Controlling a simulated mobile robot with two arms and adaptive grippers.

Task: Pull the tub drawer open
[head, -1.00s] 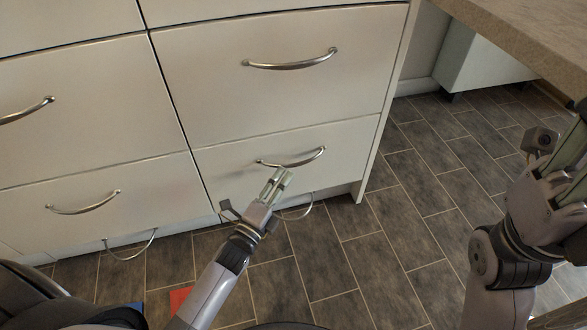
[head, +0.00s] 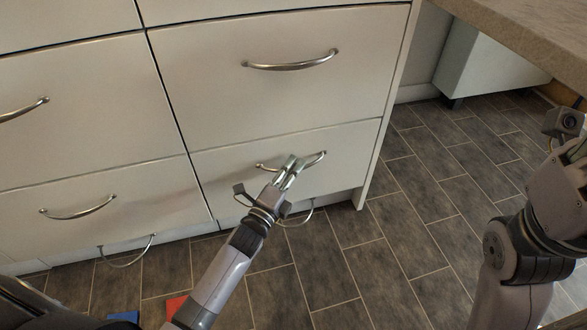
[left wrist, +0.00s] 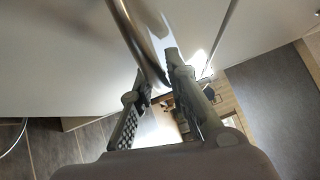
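The tub drawer is not labelled; my left gripper (head: 289,172) is at the bar handle (head: 316,159) of the lower right white drawer (head: 345,150). This drawer front looks flush with the cabinet. In the left wrist view the curved metal handle (left wrist: 140,40) runs down between the two fingers (left wrist: 156,80). The fingers stand apart with a gap beside the bar, and firm contact does not show. My right gripper is out of the head view; only part of its arm shows at the right edge.
Another drawer handle (head: 292,63) is above, and more drawers are to the left. A countertop (head: 520,30) juts in at top right. Red (head: 176,305) and blue (head: 124,317) items lie on the floor at lower left. Tiled floor is clear right of the cabinet.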

